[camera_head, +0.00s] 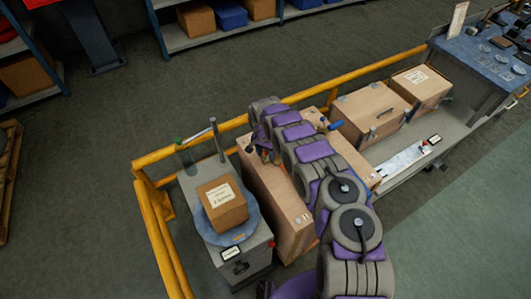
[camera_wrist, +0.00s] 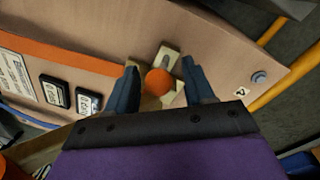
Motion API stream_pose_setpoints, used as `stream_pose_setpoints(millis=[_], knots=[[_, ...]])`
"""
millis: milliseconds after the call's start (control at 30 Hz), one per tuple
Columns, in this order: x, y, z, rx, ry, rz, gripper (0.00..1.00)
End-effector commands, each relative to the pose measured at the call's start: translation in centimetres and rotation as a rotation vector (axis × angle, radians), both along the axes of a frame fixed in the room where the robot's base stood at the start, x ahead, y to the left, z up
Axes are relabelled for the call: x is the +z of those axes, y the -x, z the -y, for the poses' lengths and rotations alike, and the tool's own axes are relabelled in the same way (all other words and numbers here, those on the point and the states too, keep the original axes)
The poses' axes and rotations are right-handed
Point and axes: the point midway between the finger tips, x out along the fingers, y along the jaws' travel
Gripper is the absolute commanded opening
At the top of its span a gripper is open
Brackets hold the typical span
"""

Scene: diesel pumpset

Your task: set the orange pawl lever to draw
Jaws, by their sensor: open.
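In the wrist view, a round orange knob (camera_wrist: 158,81), which looks like the end of the pawl lever, sits in front of a wooden panel (camera_wrist: 215,65). Pale fittings (camera_wrist: 168,55) show around it. My gripper (camera_wrist: 160,66) is open, with one dark finger on each side of the knob. Gaps show between the knob and both fingers. The lever's shaft and its setting cannot be made out. In the head view my arm covers this spot, and I cannot make out the lever there.
Two dark label plates (camera_wrist: 54,91) are left of the knob, below an orange strip (camera_wrist: 60,55). A bolt (camera_wrist: 259,78) is at right. In the head view, a yellow rail (camera_head: 350,75) runs behind the machine, and a cardboard box (camera_head: 222,203) sits on a round blue plate.

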Motion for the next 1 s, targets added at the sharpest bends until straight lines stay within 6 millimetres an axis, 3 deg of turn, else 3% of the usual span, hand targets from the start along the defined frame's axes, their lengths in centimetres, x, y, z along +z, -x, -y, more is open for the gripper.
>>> stream_pose_setpoints(millis=[67,600,1000], knots=[[0.01,-0.01,0.00,0.000,0.000,0.000,0.53],[0.00,0.01,-0.02,0.000,0.000,-0.001,0.01],[0.02,0.03,-0.03,0.000,-0.002,0.002,0.00]])
